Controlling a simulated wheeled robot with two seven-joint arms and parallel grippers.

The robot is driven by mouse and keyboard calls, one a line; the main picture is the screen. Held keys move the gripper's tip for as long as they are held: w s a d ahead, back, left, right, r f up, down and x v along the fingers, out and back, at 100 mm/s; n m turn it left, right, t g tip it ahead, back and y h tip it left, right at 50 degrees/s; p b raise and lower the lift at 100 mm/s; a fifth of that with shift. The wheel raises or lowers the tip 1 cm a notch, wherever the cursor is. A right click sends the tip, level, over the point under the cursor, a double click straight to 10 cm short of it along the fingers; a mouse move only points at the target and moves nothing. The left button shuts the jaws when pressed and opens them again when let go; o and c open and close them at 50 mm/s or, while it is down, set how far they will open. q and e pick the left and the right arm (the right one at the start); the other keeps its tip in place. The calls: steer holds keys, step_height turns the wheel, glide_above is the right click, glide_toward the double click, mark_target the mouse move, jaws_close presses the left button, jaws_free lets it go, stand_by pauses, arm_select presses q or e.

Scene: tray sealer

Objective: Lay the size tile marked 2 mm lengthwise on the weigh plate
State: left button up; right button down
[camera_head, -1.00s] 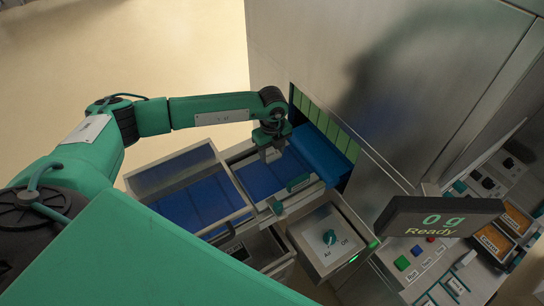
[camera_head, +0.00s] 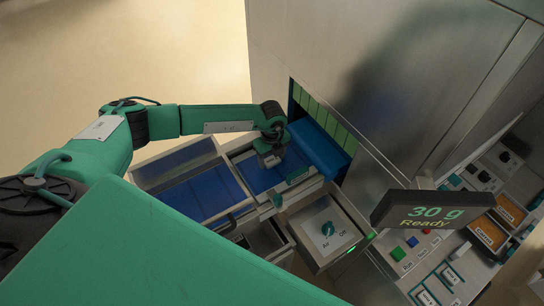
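My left gripper (camera_head: 269,160) reaches down over the blue surface (camera_head: 258,179) of the right-hand bay in front of the machine opening. Its fingertips are small and partly hidden, so I cannot tell whether it is open or holds anything. The display (camera_head: 425,210) reads 30 g and Ready. I cannot make out a tile marked 2 mm, and I cannot tell which surface is the weigh plate. Small pale labelled pieces (camera_head: 449,275) lie at the lower right, their markings too small to read. My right gripper is out of view.
A clear-walled bay with a blue floor (camera_head: 193,202) is left of the gripper. A blue block (camera_head: 320,150) stands by the green-strip opening (camera_head: 325,121). An Air/Off knob box (camera_head: 327,231) is in front. Carrot-labelled orange bins (camera_head: 485,232) and buttons are at the right.

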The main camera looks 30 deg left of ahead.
mark_target(272, 160)
arm_select(q)
steer(key=shift+o, duration=0.4)
steer(key=shift+r, duration=0.15)
steer(key=shift+r, duration=0.25)
step_height(272, 160, up, 12)
steer(key=b, duration=0.5)
steer(key=shift+f+b, duration=0.15)
steer(key=shift+b, duration=0.2)
